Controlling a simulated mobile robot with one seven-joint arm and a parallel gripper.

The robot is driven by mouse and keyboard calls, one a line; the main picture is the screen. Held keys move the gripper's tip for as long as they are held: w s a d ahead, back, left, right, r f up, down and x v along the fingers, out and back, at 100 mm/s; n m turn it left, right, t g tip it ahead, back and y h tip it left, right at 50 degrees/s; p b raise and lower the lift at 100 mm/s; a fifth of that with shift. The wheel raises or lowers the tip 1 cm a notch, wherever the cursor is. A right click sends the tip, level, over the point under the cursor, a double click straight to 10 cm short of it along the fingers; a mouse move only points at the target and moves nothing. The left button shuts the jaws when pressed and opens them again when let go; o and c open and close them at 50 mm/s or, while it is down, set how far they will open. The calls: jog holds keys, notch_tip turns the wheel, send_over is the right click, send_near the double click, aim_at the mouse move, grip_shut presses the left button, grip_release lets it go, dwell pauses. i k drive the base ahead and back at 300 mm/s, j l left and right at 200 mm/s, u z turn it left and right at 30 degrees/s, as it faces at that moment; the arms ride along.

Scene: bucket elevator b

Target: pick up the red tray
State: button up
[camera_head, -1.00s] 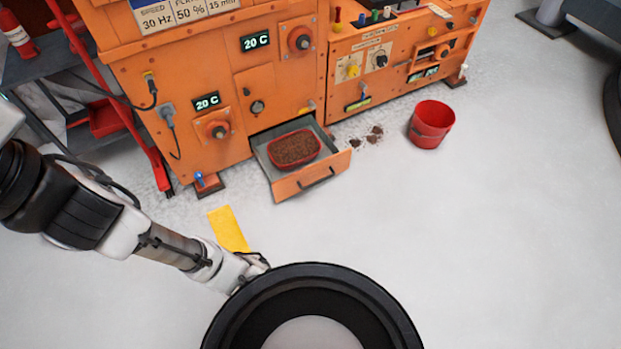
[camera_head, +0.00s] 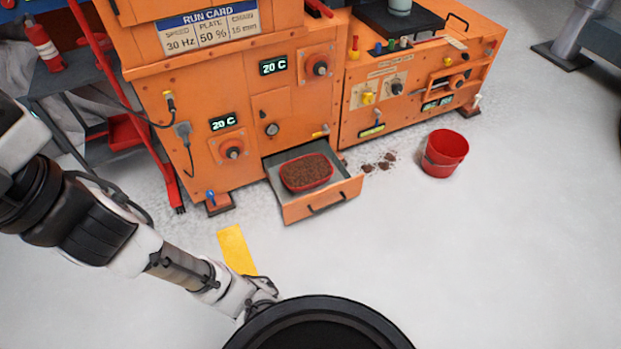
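The red tray (camera_head: 306,185) sits in the open drawer (camera_head: 328,206) low on the orange machine. It is filled with brown granules. Only its rim and part of its near wall show. My gripper (camera_head: 262,292) is at the lower middle of the head view, nearer to me than the drawer and well apart from the tray. It is partly hidden by the round black part of my own body, and its fingers are too small and covered to read.
A red bucket (camera_head: 445,152) stands on the floor right of the drawer, with small brown spills (camera_head: 380,163) between them. A yellow floor strip (camera_head: 237,249) lies left of the drawer. The floor right and front is clear.

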aim_at(309, 172)
jog(key=i+l+u, duration=0.35)
jog(key=i+l, duration=1)
jog(key=i+j, duration=0.1)
jog(key=i, duration=0.45)
jog(key=j+u, duration=0.05)
